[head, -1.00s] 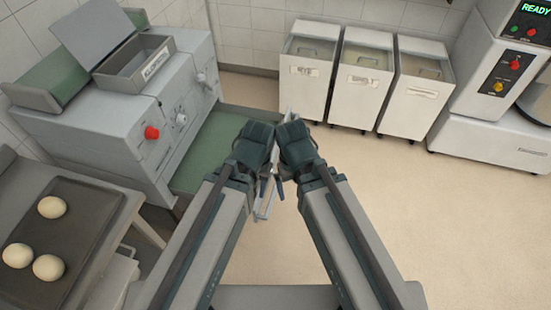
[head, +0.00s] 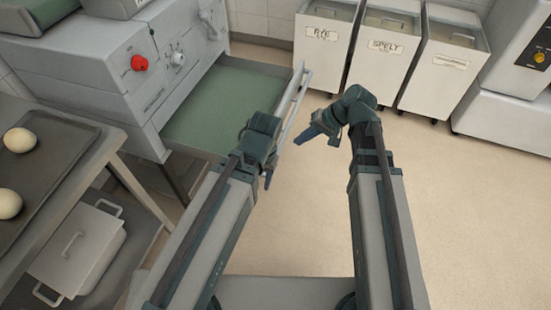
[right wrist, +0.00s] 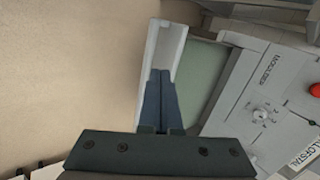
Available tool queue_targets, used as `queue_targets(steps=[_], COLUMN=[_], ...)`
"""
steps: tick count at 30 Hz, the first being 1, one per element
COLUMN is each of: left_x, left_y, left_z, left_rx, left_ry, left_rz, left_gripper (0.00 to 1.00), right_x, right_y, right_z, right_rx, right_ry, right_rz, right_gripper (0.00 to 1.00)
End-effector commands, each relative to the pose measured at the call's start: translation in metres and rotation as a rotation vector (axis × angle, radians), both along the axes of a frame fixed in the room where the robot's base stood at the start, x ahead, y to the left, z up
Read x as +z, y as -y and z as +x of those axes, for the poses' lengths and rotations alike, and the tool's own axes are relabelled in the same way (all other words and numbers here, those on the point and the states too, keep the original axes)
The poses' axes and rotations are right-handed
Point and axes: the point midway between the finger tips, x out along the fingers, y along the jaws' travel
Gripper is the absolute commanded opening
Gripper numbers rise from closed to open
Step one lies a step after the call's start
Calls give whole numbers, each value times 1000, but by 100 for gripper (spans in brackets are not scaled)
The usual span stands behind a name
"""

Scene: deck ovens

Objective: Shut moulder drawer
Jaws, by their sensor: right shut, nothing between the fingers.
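The moulder (head: 115,75) is the grey machine at the upper left of the head view, with a red knob and a dial. Its drawer (head: 222,105), with a green bottom, is pulled out to the right, and its pale front and handle (head: 292,105) face right. My right gripper (head: 300,138) is shut and empty, just right of the drawer front; contact cannot be told. In the right wrist view its fingers (right wrist: 162,90) overlap the pale drawer front (right wrist: 165,50), with the green bottom (right wrist: 205,70) beyond. My left gripper (head: 266,178) is below the drawer's near corner; its jaws are unclear.
A table with a dark tray (head: 60,160) of dough balls stands at the left, with a lidded white container (head: 75,250) on the shelf below. Flour bins (head: 385,55) line the back wall. The floor (head: 440,210) at the right is clear.

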Motion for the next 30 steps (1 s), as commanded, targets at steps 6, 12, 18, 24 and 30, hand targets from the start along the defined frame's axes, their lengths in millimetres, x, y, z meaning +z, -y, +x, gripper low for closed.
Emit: queue_targets(steps=[6,12,18,24,30], left_x=[-54,-61,-64,-89,-118], left_y=[0,0,0,0,0], left_z=[0,0,0,0,0], left_rx=[0,0,0,0,0], left_ry=[0,0,0,0,0], left_rz=[0,0,0,0,0], left_gripper=[47,47,47,47,47], right_x=[-32,-31,-35,-60,-89], right_y=[19,25,22,1,-28], right_z=[33,42,43,49,59], right_rx=[-115,-149,-150,-146,-146], right_ry=[23,32,32,32,32], right_rz=[152,200,202,201,201], right_gripper=[0,0,0,0,0])
